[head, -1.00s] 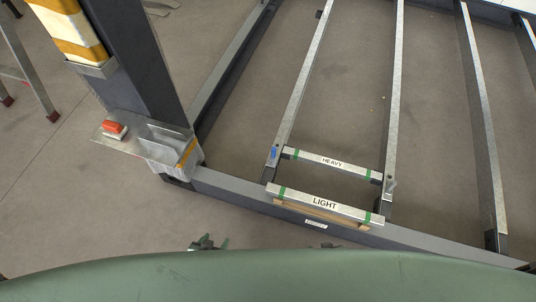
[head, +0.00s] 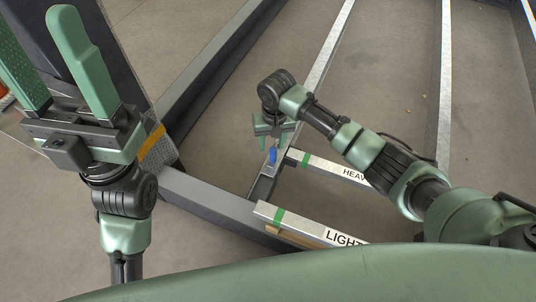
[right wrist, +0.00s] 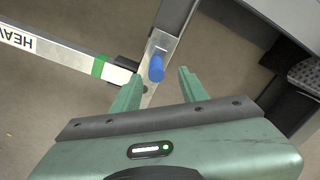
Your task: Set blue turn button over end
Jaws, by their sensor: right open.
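The blue turn button (head: 272,155) sits on the long metal rail, beside the left end of the HEAVY bar (head: 325,166). It lies roughly along the rail, not across the bar's end. My right gripper (head: 274,143) is open, pointing down just above the button. In the right wrist view the button (right wrist: 156,68) shows between the two green fingers (right wrist: 160,78), with no clear contact. The dark end of the HEAVY bar (right wrist: 125,70) is just left of it. My left gripper (head: 35,25) is open and empty, raised at the left with its fingers pointing up.
The LIGHT bar (head: 310,231) lies nearer, with a green band. A dark frame beam (head: 205,198) runs along the front, and a dark post (head: 125,55) stands behind my left gripper. My right forearm hides part of the HEAVY bar. Bare floor lies between the rails.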

